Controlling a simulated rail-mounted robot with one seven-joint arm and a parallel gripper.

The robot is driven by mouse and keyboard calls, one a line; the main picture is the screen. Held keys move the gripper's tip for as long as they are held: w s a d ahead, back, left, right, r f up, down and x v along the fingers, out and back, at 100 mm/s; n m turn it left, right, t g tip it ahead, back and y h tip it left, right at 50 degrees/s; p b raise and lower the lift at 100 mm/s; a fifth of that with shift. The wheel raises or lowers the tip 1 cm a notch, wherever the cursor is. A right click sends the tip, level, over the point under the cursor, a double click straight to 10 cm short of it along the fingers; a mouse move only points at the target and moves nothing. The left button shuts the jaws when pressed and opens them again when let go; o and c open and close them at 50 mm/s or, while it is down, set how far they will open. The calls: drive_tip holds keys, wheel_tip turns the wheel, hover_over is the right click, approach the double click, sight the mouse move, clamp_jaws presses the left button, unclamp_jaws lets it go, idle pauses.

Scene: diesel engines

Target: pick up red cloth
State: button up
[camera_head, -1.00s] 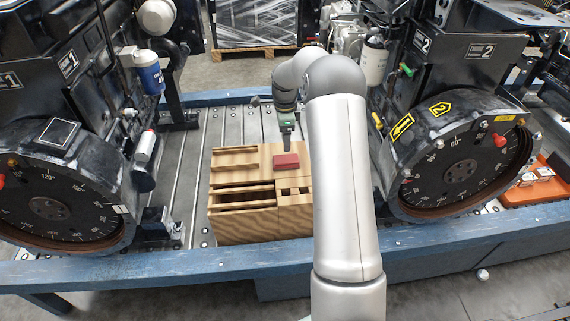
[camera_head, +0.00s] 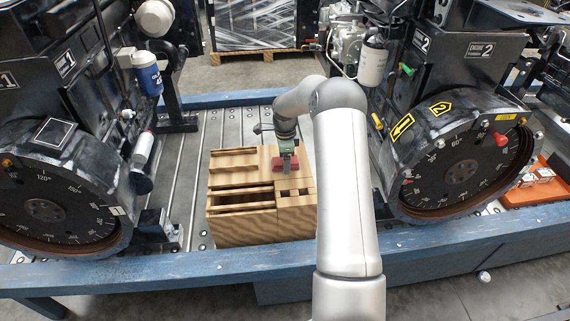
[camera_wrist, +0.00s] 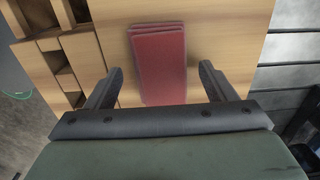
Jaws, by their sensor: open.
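The red cloth (camera_head: 278,164) is a small folded rectangle lying flat on top of the wooden organizer box (camera_head: 240,228). In the head view my gripper (camera_head: 287,170) is over the cloth and hides its middle. My gripper (camera_wrist: 163,85) is open there, with one finger on each side of the cloth. Nothing is held between the fingers. I cannot tell how much height is left between the fingertips and the box top.
The box has open slots at its left and front. It stands on a slatted metal bench with a blue frame (camera_head: 150,273). Engine 1 (camera_head: 50,190) stands on the left and engine 2 (camera_head: 455,165) on the right. An orange tray (camera_head: 520,196) lies far right.

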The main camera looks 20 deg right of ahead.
drive_tip(key=c, duration=1.1)
drive_tip(key=shift+o, duration=0.2)
drive_tip(key=shift+r, duration=0.15)
drive_tip(key=shift+r, duration=0.25)
wheel_tip(320, 180, up, 2)
drive_tip(key=shift+r, duration=0.2)
drive_tip(key=s+r+p, duration=0.1)
drive_tip(key=s+r, duration=0.9)
drive_tip(key=s, duration=0.4)
drive_tip(key=shift+a+p, duration=0.15)
drive_tip(key=shift+p, duration=0.15)
